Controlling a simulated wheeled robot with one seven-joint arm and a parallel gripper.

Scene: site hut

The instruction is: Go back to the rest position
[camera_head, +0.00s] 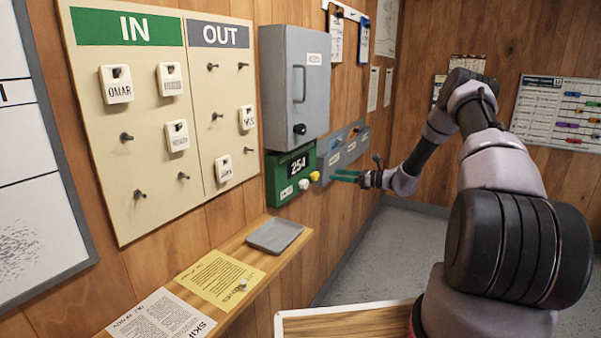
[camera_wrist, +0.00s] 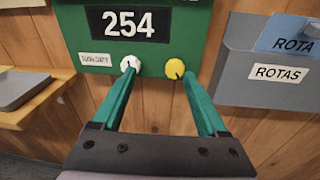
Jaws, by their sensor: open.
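My gripper (camera_head: 345,176) is open, with its two green fingers pointing left toward the wall in the head view. In the wrist view the fingers of my gripper (camera_wrist: 158,85) are spread apart below a green box (camera_wrist: 70,22) that reads 254. The left fingertip appears at the white knob (camera_wrist: 131,63), and the yellow knob (camera_wrist: 175,68) lies between the fingers, nearer the right one. I cannot tell whether the left fingertip touches the white knob. Nothing is held between the fingers.
A grey cabinet (camera_head: 281,85) hangs above the green box. A grey rack (camera_wrist: 237,85) labelled ROTAS is to its right. The IN/OUT board (camera_head: 150,205) is at left, above a wooden shelf (camera_head: 262,263) with a grey tray (camera_head: 275,246). Open floor (camera_head: 385,260) lies below the arm.

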